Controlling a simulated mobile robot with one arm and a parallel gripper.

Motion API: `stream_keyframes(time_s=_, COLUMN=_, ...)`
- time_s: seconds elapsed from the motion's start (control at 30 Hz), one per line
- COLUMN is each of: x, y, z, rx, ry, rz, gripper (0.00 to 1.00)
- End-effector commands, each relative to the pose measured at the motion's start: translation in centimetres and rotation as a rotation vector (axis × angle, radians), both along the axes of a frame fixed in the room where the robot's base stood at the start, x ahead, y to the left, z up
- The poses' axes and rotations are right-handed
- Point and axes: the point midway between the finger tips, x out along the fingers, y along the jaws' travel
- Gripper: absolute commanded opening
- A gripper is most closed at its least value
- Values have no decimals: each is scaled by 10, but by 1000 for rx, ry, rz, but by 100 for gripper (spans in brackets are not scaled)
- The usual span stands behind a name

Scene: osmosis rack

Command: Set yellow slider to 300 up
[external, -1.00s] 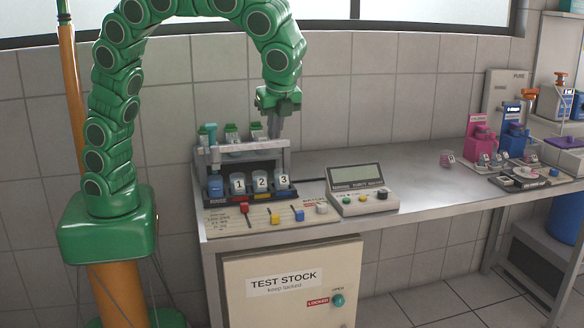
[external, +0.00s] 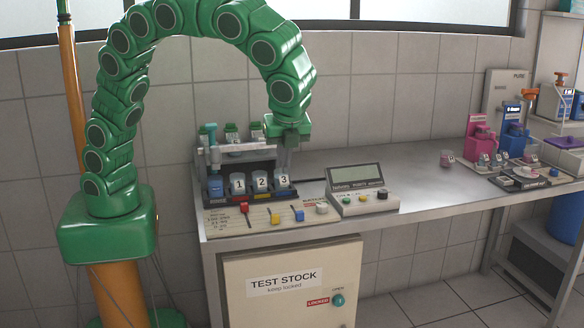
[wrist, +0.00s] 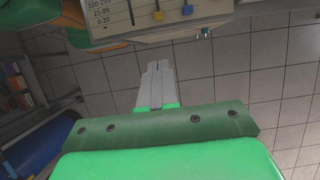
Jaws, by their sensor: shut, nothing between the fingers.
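The yellow slider (external: 275,218) sits low on the white slider panel (external: 228,224) at the bench's front edge, between the red slider (external: 245,208) and the blue slider (external: 299,215). The wrist view shows the yellow slider (wrist: 158,15) near the top edge, with range labels "100-299", "21-99" and "0-20" to its left. Its upper track is cut off, and I cannot tell its exact range. My gripper (external: 283,170) is shut and empty, above and behind the panel by the rack's right end. In the wrist view my gripper (wrist: 154,65) appears apart from the yellow slider.
A rack (external: 291,195) with numbered cups 1, 2 and 3 stands right behind the panel. A grey device with a screen (external: 354,173) stands to the right. Bench space (external: 410,165) farther right is clear. A cabinet marked "TEST STOCK" (external: 300,290) is below.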

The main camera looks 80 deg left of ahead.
Motion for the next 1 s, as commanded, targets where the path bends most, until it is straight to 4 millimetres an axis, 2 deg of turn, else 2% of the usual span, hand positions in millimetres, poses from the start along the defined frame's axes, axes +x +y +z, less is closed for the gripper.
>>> stream_keyframes(time_s=0.27, x=-1, y=1, z=-46, rx=2, ry=2, rz=0, gripper=0)
stream_keyframes(time_s=0.4, x=-1, y=1, z=-77, rx=4, ry=4, rz=1, gripper=0)
stream_keyframes(time_s=0.5, x=-1, y=1, z=-89, rx=3, ry=4, rz=1, gripper=0)
stream_keyframes(time_s=1.0, x=0, y=1, z=-96, rx=1, ry=2, rz=1, gripper=0)
